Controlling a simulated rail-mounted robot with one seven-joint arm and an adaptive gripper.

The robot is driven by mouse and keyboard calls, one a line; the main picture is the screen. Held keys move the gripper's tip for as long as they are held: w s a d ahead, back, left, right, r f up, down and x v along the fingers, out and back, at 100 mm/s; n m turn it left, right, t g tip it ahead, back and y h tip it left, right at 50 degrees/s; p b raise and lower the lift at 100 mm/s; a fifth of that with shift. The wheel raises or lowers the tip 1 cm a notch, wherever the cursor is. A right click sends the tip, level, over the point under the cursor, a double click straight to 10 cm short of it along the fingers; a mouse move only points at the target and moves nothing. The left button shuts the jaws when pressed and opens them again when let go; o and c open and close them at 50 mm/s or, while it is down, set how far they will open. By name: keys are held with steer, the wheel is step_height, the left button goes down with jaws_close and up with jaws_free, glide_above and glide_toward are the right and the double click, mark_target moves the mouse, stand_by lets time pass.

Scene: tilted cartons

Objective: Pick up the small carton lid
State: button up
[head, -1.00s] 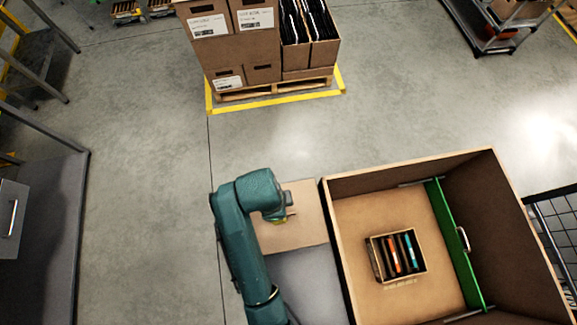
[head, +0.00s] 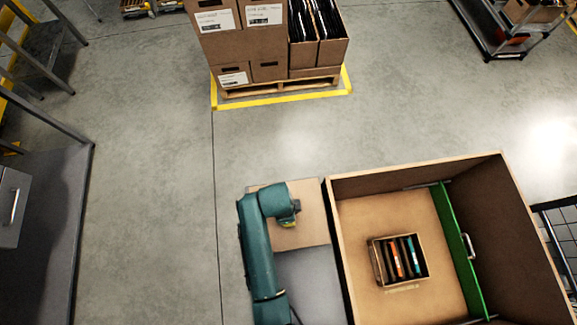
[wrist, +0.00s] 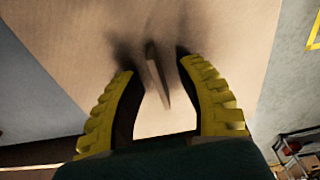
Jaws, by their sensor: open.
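A flat tan cardboard panel, which looks like the small carton lid (head: 312,228), lies on a grey surface left of the large carton in the head view. In the wrist view the lid (wrist: 215,25) fills much of the picture, with a thin upright tab (wrist: 157,78) on it. My gripper (wrist: 155,62) is open, its two yellow ribbed fingers on either side of the tab, with visible gaps. In the head view my gripper (head: 289,223) is mostly hidden under my wrist, above the lid. The open small carton (head: 374,262) holds several upright thin items.
The large open carton (head: 338,240) holds the small carton and has a green divider (head: 460,245) at its right. Its left wall stands close beside the lid. Stacked cartons (head: 250,45) stand on a pallet behind. The floor between is clear.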

jaws_close()
